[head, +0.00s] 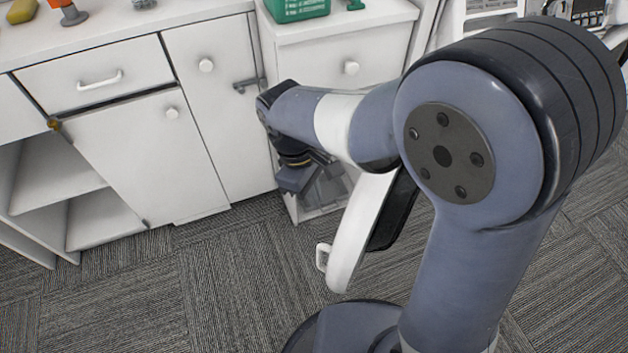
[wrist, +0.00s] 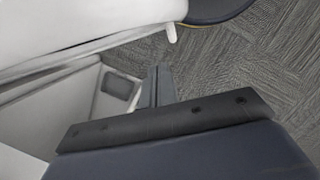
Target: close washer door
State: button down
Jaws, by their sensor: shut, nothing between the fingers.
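The washer door (head: 362,228) is a white panel with a dark inner side. It stands open, swung out over the floor from the white cabinet front, with a small white handle (head: 322,258) at its outer end. In the wrist view a white panel that looks like the door (wrist: 90,25) crosses the upper left, with its handle (wrist: 172,33) beside the carpet. My gripper (wrist: 160,82) is shut and empty, between this panel and the cabinet opening. In the head view my arm partly hides the door's upper part and the opening (head: 320,195).
White cabinets with drawers and knobs (head: 206,65) stand at the left, with open shelves (head: 60,185) at far left. A green box (head: 298,8) sits on the counter above the opening. The carpet (head: 200,280) in front is clear.

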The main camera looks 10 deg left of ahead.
jog(key=s+d+f+b, duration=0.1)
jog(key=d+f, duration=0.2)
jog(key=d, duration=0.1)
jog(key=shift+s+d+f, duration=0.3)
jog(key=shift+d+f, duration=0.05)
